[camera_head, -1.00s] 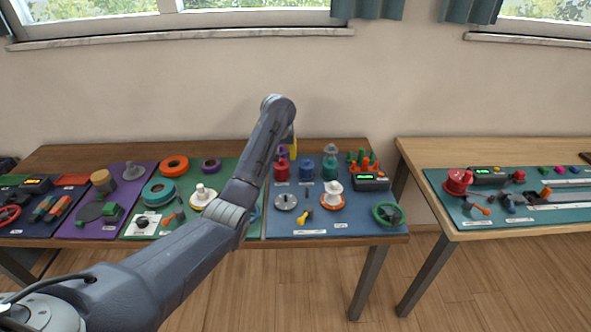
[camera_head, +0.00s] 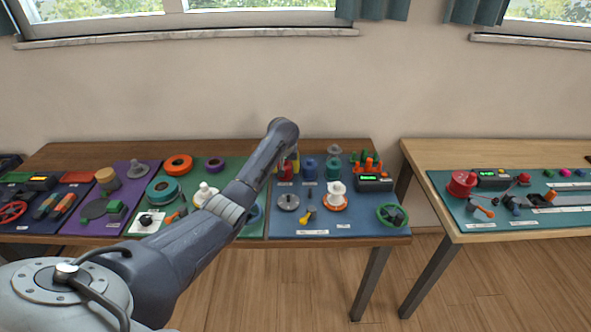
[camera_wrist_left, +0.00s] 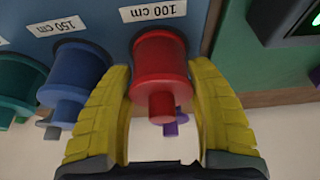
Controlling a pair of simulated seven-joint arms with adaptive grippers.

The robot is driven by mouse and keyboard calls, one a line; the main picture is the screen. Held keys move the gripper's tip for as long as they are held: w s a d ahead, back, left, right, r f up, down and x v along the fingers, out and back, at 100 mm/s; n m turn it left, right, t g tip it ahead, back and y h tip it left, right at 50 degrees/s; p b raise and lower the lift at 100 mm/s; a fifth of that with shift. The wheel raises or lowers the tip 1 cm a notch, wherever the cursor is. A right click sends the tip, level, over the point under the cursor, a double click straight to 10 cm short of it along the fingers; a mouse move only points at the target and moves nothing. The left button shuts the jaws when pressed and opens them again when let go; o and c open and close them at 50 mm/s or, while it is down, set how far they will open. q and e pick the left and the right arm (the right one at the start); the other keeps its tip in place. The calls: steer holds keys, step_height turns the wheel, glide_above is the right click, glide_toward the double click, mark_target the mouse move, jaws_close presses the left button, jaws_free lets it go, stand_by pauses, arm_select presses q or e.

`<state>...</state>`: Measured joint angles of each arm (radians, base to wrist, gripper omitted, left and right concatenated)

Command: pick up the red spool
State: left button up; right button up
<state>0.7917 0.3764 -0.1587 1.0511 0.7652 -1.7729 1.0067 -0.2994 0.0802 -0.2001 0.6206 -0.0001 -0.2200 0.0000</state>
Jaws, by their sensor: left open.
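The red spool (camera_wrist_left: 160,70) sits at the blue board beside the "100 cm" label in the left wrist view, its small hub facing the camera. In the head view, the red spool (camera_head: 285,173) is partly hidden by my left arm. My left gripper (camera_wrist_left: 162,72) is open, with one yellow finger on each side of the red spool. I cannot tell whether the fingers touch it. In the head view the gripper is mostly hidden behind the arm. My right gripper is not in view.
A blue spool (camera_wrist_left: 75,78) stands close outside one finger, with a teal spool (camera_wrist_left: 18,85) beyond it. A purple piece (camera_wrist_left: 178,122) shows past the red spool. A dark box with a green display (camera_head: 373,182) stands to the right. Another red spool (camera_head: 461,184) is on the right table.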

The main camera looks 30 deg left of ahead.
arm_select(q)
steer(key=shift+w+a+f, duration=0.1)
steer(key=shift+w+f, duration=0.05)
steer(key=shift+f, duration=0.35)
steer(key=c, duration=1.1)
